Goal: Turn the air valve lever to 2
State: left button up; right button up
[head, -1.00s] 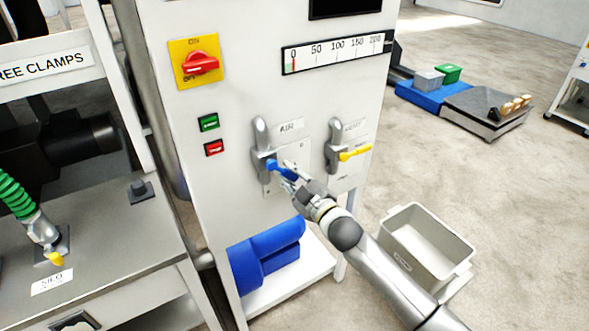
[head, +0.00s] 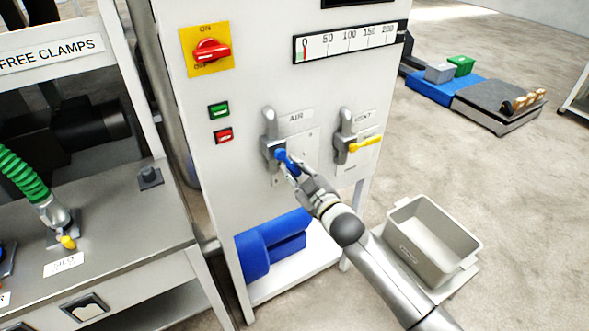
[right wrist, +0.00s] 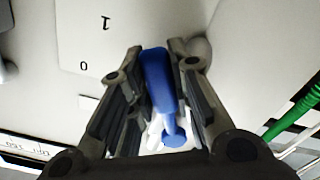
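The blue air valve lever (head: 287,162) sits on the grey AIR valve (head: 270,138) on the white cabinet's front. It slants down to the right. My right gripper (head: 294,171) is at the lever. In the right wrist view the blue lever (right wrist: 157,80) lies between the two fingers of my right gripper (right wrist: 160,95), which sit close along both its sides. The scale plate (right wrist: 95,35) shows 0 and 1, upside down; no 2 is visible there. My left gripper is not in view.
The VENT valve with its yellow lever (head: 365,143) is just right of the AIR valve. A red switch (head: 210,50), green and red buttons and a gauge (head: 348,42) are above. A grey bin (head: 430,240) stands on the floor at right. A bench is at left.

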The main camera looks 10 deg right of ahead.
jog(key=o, duration=0.4)
jog(key=shift+o, duration=0.2)
jog(key=v, duration=1.2)
jog(key=s+d+f+m+g+h, duration=0.2)
jog(key=d+f, duration=0.1)
jog(key=f, duration=0.8)
jog(key=s+d+f+m+g+h, duration=0.1)
jog(key=d+f+g, duration=0.1)
jog(key=f, duration=1)
jog(key=s+d+f+m+g+h, duration=0.1)
jog(key=s+d+f+g, duration=0.1)
jog(key=s+f, duration=0.45)
jog(key=s+d+f+m+g+h, duration=0.15)
jog(key=s+f, duration=0.25)
jog(key=f, duration=0.5)
jog(key=s+f+g, duration=0.2)
jog(key=s+f, duration=0.4)
jog(key=s, duration=0.5)
jog(key=s+f+m+g, duration=0.1)
jog(key=s+f+g, duration=0.2)
jog(key=s, duration=0.9)
jog(key=s+f+m+g, duration=0.1)
jog(key=s+f+g, duration=0.2)
jog(key=s+f, duration=0.6)
jog(key=shift+s+h, duration=0.35)
jog(key=shift+s, duration=0.85)
